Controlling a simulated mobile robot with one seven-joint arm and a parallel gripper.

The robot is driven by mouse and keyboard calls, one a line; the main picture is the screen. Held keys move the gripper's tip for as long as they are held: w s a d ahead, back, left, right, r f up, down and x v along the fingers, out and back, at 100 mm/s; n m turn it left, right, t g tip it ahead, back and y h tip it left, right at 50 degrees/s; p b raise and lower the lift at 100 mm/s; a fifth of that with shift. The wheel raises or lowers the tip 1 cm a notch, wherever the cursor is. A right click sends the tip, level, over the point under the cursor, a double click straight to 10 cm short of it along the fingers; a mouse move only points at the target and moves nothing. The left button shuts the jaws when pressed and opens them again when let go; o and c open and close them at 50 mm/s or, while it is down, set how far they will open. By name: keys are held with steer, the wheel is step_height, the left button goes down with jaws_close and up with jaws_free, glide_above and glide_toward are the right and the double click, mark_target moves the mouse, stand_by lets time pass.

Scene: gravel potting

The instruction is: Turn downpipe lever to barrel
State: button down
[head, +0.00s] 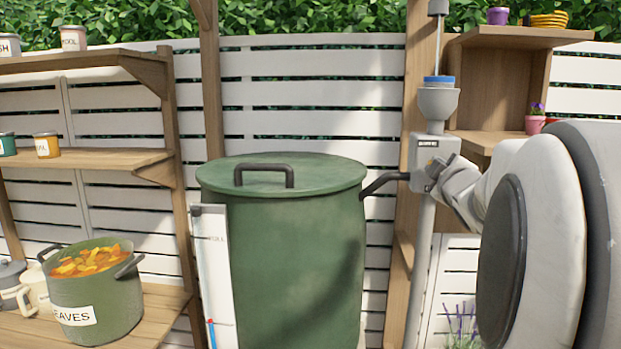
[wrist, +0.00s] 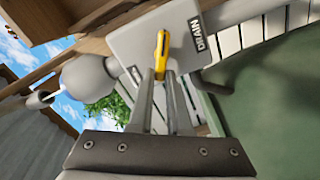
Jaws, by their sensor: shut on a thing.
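A grey diverter box (head: 423,155) sits on the downpipe (head: 421,265), right of the green barrel (head: 295,250). In the wrist view the box (wrist: 160,30) carries a yellow lever (wrist: 161,50). A label that appears to read DRAIN (wrist: 196,36) is beside the lever, and another label, too small to read, is at the box's edge. My gripper (wrist: 164,76) is shut on the lever, its fingers against the lever's near end. In the head view my gripper (head: 437,170) is at the box's right side and the lever is hidden.
A dark pipe (head: 383,184) joins the box to the barrel. A wooden shelf (head: 500,85) with pots stands behind my arm. A pot of leaves (head: 98,298) stands at lower left. A white gauge panel (head: 214,270) is on the barrel's left front.

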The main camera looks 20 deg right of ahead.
steer(key=shift+a+f+n+b, duration=0.1)
steer(key=shift+f+n+b, duration=0.15)
steer(key=shift+n+b, duration=1.1)
steer(key=shift+f+n+b, duration=0.25)
steer(key=shift+n+b, duration=0.8)
steer(key=shift+n, duration=0.5)
steer(key=shift+w, duration=0.1)
steer(key=c, duration=0.9)
jaws_free()
steer(key=shift+o, duration=0.2)
steer(key=shift+a+f, duration=0.1)
